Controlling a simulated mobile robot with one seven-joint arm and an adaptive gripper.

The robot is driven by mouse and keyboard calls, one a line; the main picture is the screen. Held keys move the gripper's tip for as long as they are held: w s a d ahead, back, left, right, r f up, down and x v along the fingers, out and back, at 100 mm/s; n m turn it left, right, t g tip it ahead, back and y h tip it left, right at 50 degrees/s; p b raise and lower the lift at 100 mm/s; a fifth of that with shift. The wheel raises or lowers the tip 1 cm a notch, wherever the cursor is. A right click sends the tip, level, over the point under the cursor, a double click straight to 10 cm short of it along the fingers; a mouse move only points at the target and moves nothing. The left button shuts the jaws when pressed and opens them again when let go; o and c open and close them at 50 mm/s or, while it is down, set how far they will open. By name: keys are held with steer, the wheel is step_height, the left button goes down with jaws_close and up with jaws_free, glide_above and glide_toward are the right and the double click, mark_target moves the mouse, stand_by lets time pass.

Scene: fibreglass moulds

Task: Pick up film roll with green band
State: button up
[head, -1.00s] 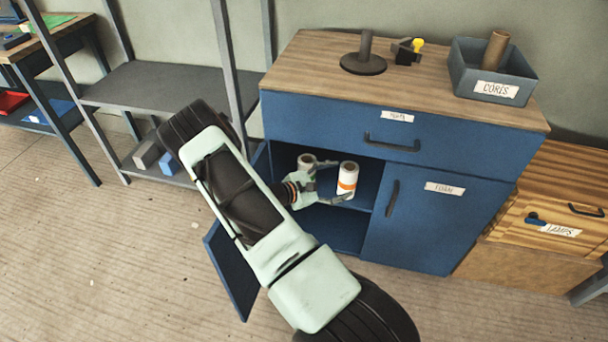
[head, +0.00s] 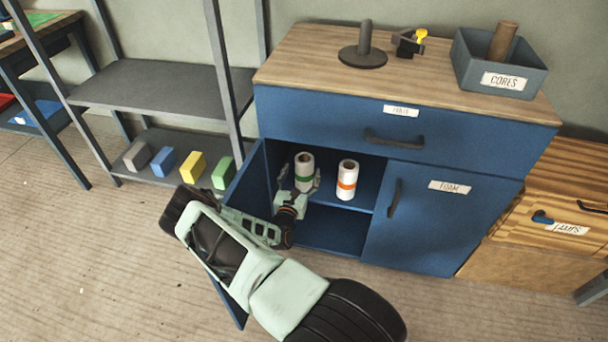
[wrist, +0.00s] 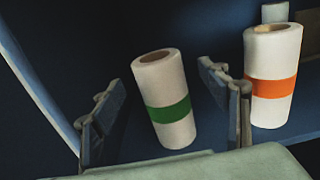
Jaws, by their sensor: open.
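The film roll with a green band (head: 304,170) stands upright on the inner shelf of the blue cabinet, at the left side of its opening. It is a white cylinder with a hollow brown core, and it also shows in the wrist view (wrist: 165,95). My gripper (head: 300,188) is open and comes in from the front. In the wrist view its two fingers (wrist: 165,118) stand on either side of the green-banded roll, with a visible gap on both sides. I cannot tell how deep the roll sits between them.
A film roll with an orange band (head: 347,180) stands just right, close to my right finger. The open cabinet door (head: 245,195) is on the left. A grey rack (head: 160,95) holds several coloured blocks low down. The cabinet top carries a spindle stand (head: 363,55) and a cores bin (head: 480,75).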

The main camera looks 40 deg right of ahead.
mark_target(304, 161)
steer(key=shift+b+x, duration=0.75)
steer(key=shift+x, duration=2)
steer(key=shift+w+a+r, duration=0.1)
jaws_close()
